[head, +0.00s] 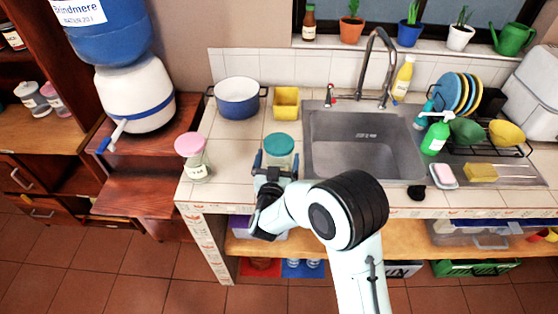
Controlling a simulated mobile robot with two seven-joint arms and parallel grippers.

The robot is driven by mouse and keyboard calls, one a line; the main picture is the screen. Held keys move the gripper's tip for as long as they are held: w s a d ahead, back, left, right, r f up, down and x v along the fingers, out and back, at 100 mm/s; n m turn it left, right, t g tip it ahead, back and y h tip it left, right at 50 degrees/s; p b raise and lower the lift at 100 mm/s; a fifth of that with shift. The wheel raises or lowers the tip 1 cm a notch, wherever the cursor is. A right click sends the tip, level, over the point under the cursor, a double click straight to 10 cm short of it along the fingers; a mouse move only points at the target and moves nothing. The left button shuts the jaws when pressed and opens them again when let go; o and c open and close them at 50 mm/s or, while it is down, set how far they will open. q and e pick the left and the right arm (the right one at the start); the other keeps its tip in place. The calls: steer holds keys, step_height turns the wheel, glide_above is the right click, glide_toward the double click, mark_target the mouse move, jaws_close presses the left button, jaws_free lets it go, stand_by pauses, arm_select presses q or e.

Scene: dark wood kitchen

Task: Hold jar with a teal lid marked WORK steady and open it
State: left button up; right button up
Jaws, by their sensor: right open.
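The jar with a teal lid (279,146) stands upright on the tiled counter, just left of the sink. Its lid is on, and its label is not readable from here. My right gripper (276,164) is at the near side of the jar, with its open fingers on either side of the jar's body below the lid. Whether the fingers touch the glass I cannot tell. My left gripper is not in view.
A jar with a pink lid (190,146) stands to the left on the counter (228,150). A blue pot (238,98) and a yellow container (286,102) are behind. The sink (360,140) is close on the right. A water dispenser (140,92) stands at the left.

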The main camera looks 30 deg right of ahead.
steer(key=x, duration=0.3)
steer(key=shift+w+d+f+p, duration=0.1)
steer(key=shift+w+p, duration=0.2)
steer(key=shift+p, duration=0.05)
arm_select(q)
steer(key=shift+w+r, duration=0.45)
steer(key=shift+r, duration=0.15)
arm_select(e)
steer(key=shift+s, duration=0.15)
steer(key=shift+c, duration=0.3)
steer(key=c, duration=1.1)
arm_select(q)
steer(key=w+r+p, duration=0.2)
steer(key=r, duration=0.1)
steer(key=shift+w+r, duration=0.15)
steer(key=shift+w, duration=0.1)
arm_select(e)
steer(key=shift+o, duration=0.2)
step_height(320, 180, up, 20)
steer(key=o, duration=0.7)
steer(key=c, duration=0.8)
